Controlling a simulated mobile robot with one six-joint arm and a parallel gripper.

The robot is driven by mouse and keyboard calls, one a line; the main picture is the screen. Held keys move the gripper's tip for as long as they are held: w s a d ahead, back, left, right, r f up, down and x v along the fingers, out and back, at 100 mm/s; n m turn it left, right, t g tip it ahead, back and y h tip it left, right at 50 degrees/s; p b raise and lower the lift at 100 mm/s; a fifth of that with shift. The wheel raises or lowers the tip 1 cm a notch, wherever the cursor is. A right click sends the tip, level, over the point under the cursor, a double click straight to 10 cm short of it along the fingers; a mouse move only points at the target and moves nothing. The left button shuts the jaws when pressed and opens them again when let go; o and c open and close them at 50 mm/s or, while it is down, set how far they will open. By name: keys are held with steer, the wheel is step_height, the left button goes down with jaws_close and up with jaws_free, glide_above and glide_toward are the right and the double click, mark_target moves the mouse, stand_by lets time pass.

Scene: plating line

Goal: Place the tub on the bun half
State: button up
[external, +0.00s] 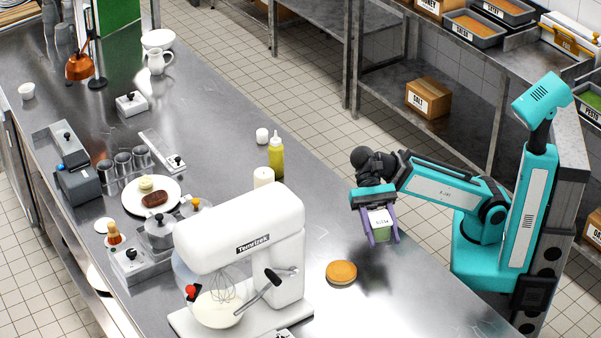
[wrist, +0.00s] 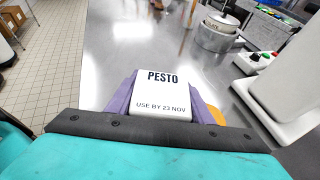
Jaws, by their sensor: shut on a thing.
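A small tub with a white lid and green sides (external: 380,221) is held between the purple fingers of my gripper (external: 381,238), above the steel counter. In the wrist view its white lid (wrist: 162,90) reads "PESTO" and "USE BY 23 NOV", with a purple finger on each side. The orange-brown bun half (external: 341,271) lies on the counter, left of my gripper and nearer the camera. In the wrist view only part of the bun half (wrist: 217,116) shows, right of the tub behind the right finger. The tub and bun half are apart.
A white stand mixer (external: 246,246) stands left of the bun half. A yellow squeeze bottle (external: 276,155) and small white containers stand farther back. A plate with food (external: 133,207) is at left. The counter (external: 385,300) around the bun half is clear.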

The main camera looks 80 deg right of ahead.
steer(key=shift+w+a+r+p, duration=0.1)
steer(key=shift+w+a+p, duration=0.75)
steer(key=shift+p, duration=1.25)
steer(key=w+a+p, duration=0.2)
steer(key=p, duration=0.1)
steer(key=w+a+p, duration=0.1)
steer(key=p, duration=0.5)
steer(key=shift+p, duration=0.3)
steer(key=p, duration=0.6)
steer(key=shift+w+a+f, duration=0.25)
steer(key=shift+a, duration=0.1)
steer(key=shift+w+a+f, duration=0.2)
steer(key=shift+w+a, duration=0.75)
steer(key=shift+w+a+f, duration=0.2)
steer(key=shift+w+a, duration=0.75)
steer(key=shift+f, duration=0.1)
steer(key=shift+f+p, duration=0.55)
steer(key=shift+f, duration=1.15)
